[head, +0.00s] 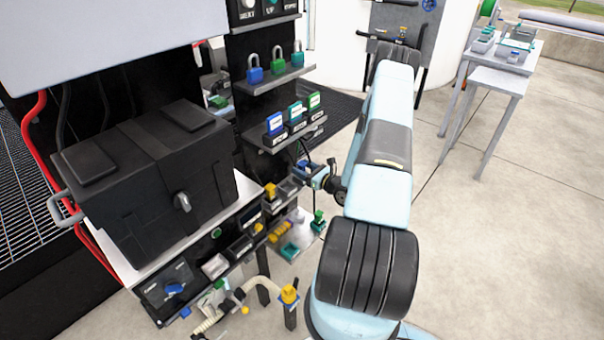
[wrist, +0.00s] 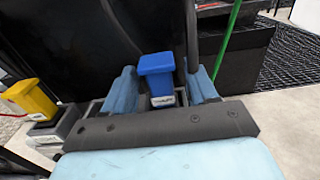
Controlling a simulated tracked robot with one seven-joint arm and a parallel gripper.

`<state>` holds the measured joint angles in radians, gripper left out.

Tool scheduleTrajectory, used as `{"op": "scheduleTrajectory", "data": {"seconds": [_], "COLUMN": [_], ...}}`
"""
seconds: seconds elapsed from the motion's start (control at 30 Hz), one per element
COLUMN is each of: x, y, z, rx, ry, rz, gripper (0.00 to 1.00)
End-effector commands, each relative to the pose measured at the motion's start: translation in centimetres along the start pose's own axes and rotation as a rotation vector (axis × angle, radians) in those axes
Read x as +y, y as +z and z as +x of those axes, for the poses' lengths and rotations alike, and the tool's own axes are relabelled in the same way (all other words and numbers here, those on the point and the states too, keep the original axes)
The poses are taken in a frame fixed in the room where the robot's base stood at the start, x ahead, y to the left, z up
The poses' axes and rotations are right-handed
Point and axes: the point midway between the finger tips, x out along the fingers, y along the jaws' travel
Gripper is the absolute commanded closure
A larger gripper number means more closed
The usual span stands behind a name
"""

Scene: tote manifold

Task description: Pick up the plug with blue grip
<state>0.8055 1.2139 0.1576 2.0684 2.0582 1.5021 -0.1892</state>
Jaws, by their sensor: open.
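The plug with blue grip (wrist: 157,74) stands upright in a grey holder with a white label, in the wrist view. My gripper (wrist: 163,85) is open, with one light-blue finger on each side of the blue grip. The fingers look apart from the plug, though I cannot tell how close they are in depth. In the head view my gripper (head: 318,178) is small at the rack's right side, near the grey holders. The blue plug there is hard to tell from the fingers.
A yellow-grip plug (wrist: 30,99) stands in a holder at the left in the wrist view, and also in the head view (head: 270,191). A shelf with several coloured blocks (head: 292,130) is above. A green rod (wrist: 228,38) rises behind at the right. A black case (head: 150,180) stands left.

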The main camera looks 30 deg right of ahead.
Motion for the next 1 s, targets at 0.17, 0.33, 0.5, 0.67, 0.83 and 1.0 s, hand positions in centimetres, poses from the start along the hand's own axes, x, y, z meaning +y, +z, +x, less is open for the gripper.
{"op": "scheduleTrajectory", "data": {"seconds": [0.17, 0.33, 0.5, 0.67, 0.83, 1.0], "x": [0.0, 0.0, 0.0, 0.0, 0.0, -0.1], "y": [-0.1, -0.1, -0.1, -0.1, 0.0, 0.0], "z": [2.4, 2.8, 2.8, 2.7, 2.7, 2.7], "rx": [-0.001, -0.001, -0.001, -0.001, -0.001, -0.001], "ry": [0.002, 0.000, 0.000, 0.000, 0.000, 0.000], "rz": [-0.001, 0.000, 0.000, 0.000, 0.000, 0.000], "gripper": [0.43, 0.43, 0.49, 0.65, 0.81, 0.97]}}
